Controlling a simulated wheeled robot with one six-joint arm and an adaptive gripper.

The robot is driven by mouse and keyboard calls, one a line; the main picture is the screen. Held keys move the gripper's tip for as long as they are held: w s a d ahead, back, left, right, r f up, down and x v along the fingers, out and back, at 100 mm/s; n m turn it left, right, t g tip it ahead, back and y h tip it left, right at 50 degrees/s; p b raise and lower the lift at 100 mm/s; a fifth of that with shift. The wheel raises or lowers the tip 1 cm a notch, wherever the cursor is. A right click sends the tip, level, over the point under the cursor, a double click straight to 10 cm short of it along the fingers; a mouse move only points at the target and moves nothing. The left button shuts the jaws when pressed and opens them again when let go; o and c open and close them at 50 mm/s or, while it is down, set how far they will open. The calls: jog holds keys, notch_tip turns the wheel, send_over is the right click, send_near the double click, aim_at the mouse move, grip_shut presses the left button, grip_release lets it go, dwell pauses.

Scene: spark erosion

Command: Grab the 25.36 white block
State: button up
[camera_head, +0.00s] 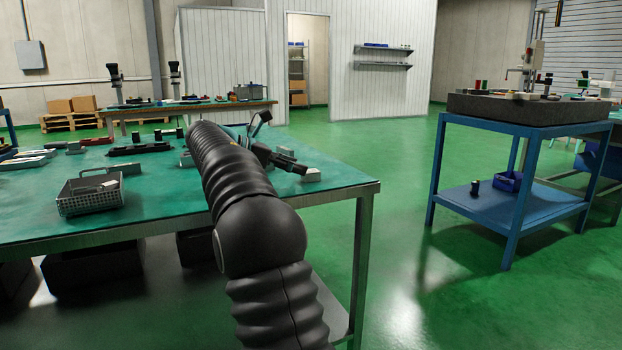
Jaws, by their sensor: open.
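My dark ribbed arm covers the middle of the bench and may hide other things.
A wire basket (90,193) with pale pieces stands at the bench's front left. Several dark and grey parts lie behind it. A blue table (514,130) with a dark slab stands at right. Green floor between them is clear.

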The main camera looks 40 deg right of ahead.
aim_at(309, 171)
jog(key=b+x, duration=0.1)
jog(key=x, duration=0.4)
jog(key=shift+a+f+b, duration=0.15)
jog(key=shift+f+b, duration=0.05)
jog(key=shift+b, duration=0.1)
grip_shut()
